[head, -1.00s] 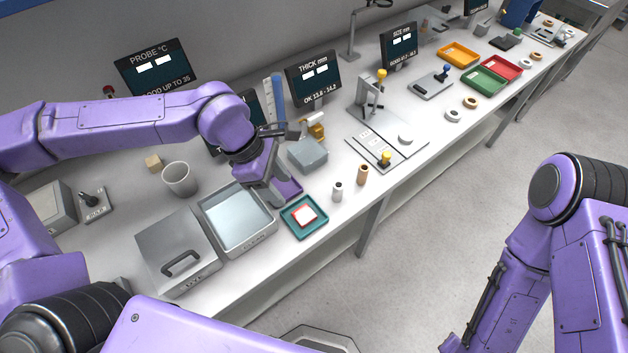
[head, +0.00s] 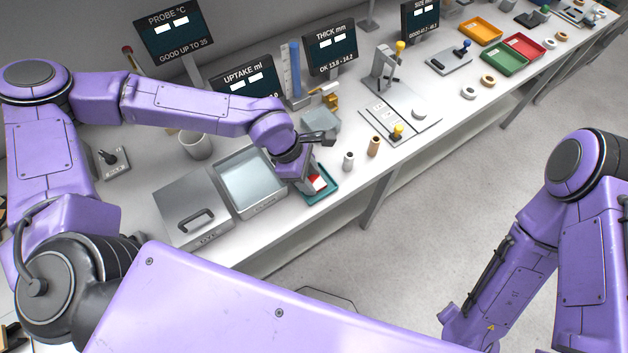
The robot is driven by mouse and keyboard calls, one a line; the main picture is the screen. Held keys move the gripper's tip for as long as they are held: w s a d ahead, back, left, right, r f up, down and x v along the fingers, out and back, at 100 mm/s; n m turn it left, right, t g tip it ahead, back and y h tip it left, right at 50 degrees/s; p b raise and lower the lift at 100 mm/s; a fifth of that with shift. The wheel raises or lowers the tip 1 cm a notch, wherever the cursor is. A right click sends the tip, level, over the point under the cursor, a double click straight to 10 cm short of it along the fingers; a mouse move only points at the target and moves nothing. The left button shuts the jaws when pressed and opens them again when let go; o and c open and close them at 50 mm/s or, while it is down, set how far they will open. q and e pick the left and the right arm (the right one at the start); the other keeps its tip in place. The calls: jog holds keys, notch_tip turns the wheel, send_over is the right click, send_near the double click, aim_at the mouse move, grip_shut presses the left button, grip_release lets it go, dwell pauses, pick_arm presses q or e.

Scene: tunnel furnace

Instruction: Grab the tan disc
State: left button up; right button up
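No plain tan disc shows clearly. The closest match is a tan ring-shaped piece (head: 488,81), lying flat on the bench beside a pale grey one (head: 468,92), far to the right of my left gripper. My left gripper (head: 311,184) points down over the teal tray (head: 323,192), close to the red-and-white piece (head: 318,183) in it. Its fingers are partly hidden by its own body, so I cannot tell whether it is open, or touching the piece. My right arm hangs at the right, its gripper out of view.
A water-filled steel basin (head: 252,185) and a lidded box (head: 192,212) stand left of the teal tray. A tan cylinder (head: 374,146) and a white one (head: 348,161) stand right of it. Green (head: 503,62), red (head: 525,46) and orange trays (head: 481,31) lie farther right.

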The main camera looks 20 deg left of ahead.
pick_arm(q)
jog(key=c, duration=0.4)
jog(key=shift+w+f, duration=0.1)
